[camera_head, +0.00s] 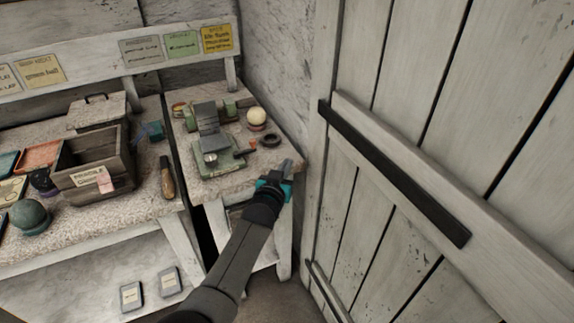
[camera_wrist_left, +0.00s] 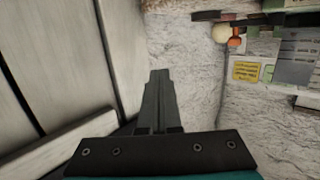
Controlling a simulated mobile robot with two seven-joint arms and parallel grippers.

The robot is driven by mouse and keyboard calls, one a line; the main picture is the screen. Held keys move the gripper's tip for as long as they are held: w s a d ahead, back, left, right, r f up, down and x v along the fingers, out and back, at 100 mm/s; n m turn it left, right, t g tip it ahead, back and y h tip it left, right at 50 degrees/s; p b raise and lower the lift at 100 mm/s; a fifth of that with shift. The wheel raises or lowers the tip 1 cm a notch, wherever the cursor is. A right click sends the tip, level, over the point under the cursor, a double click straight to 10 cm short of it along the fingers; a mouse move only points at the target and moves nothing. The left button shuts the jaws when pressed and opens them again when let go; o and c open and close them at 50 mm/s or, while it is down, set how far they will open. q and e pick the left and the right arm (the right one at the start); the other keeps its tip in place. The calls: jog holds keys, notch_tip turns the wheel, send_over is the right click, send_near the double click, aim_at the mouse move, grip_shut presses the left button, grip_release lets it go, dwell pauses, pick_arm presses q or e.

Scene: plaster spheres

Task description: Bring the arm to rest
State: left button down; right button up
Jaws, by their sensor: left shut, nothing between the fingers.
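My left arm comes in from the bottom of the head view. My left gripper (camera_head: 287,165) is at the front right corner of the small right-hand bench (camera_head: 222,186), near the plank door. Its fingers are shut with nothing between them. The left wrist view shows the shut fingers (camera_wrist_left: 157,95) pointing up the picture, between the white planks and the plaster wall. My right gripper is in neither view.
The small bench bears a green and grey device (camera_head: 209,130), a cream ball (camera_head: 256,116) on a reddish base and a dark ring (camera_head: 270,140). The left bench has a wooden crate (camera_head: 128,165), a green sphere (camera_head: 29,216) and a wooden-handled tool (camera_head: 167,178). The plank door (camera_head: 390,150) stands close on the right.

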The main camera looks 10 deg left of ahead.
pick_arm(q)
jog(key=shift+w+a+f, duration=0.1)
jog(key=shift+a, duration=0.05)
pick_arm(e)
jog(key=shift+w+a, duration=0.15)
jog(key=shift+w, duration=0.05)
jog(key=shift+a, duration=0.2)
pick_arm(q)
jog(key=s+a+f+g+b, duration=0.1)
jog(key=s+f+g, duration=0.3)
jog(key=s+f, duration=0.8)
jog(key=s+f+g, duration=0.3)
jog(key=s+f, duration=0.6)
jog(key=f, duration=0.6)
jog(key=s+a+f+g, duration=0.1)
jog(key=s+f, duration=0.3)
jog(key=s, duration=0.8)
jog(key=s+a+f+m+g, duration=0.1)
jog(key=s+f+g, duration=0.3)
jog(key=s, duration=0.8)
jog(key=s+a+f+g+y+b, duration=0.1)
jog(key=s+f, duration=0.5)
jog(key=s, duration=0.7)
jog(key=shift+a+f+m+g, duration=0.15)
jog(key=shift+a+m+g, duration=0.15)
jog(key=shift+a+g, duration=0.7)
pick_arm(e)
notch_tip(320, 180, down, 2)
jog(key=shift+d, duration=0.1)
